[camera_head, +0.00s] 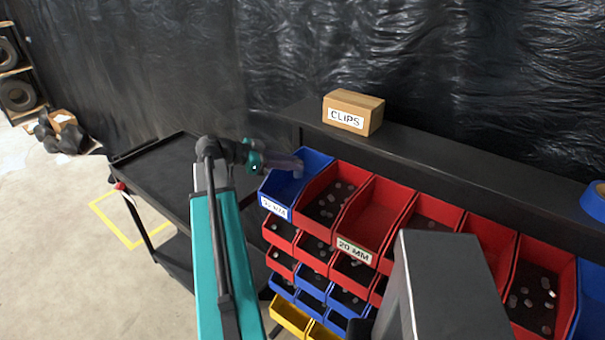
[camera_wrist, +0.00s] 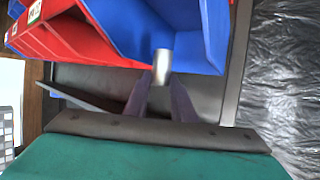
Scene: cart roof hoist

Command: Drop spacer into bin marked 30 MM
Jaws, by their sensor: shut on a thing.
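My gripper (camera_head: 283,163) is at the blue bin (camera_head: 281,210) at the left end of the top row. In the wrist view, the fingers of my gripper (camera_wrist: 162,84) are shut on a small silvery cylindrical spacer (camera_wrist: 162,64). The spacer shows against the blue bin (camera_wrist: 208,38), at its mouth. How deep it sits relative to the rim I cannot tell. The blue bin's front label (camera_head: 273,207) ends in "MM"; its number is blurred. A red bin (camera_head: 371,215) further right is labelled "20 MM".
A red bin (camera_head: 311,210) with small parts stands right beside the blue bin. Several more bins fill the rack to the right and below. A CLIPS box (camera_head: 352,112) sits on the dark ledge (camera_head: 440,165) behind. A black cart (camera_head: 165,175) stands to the left.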

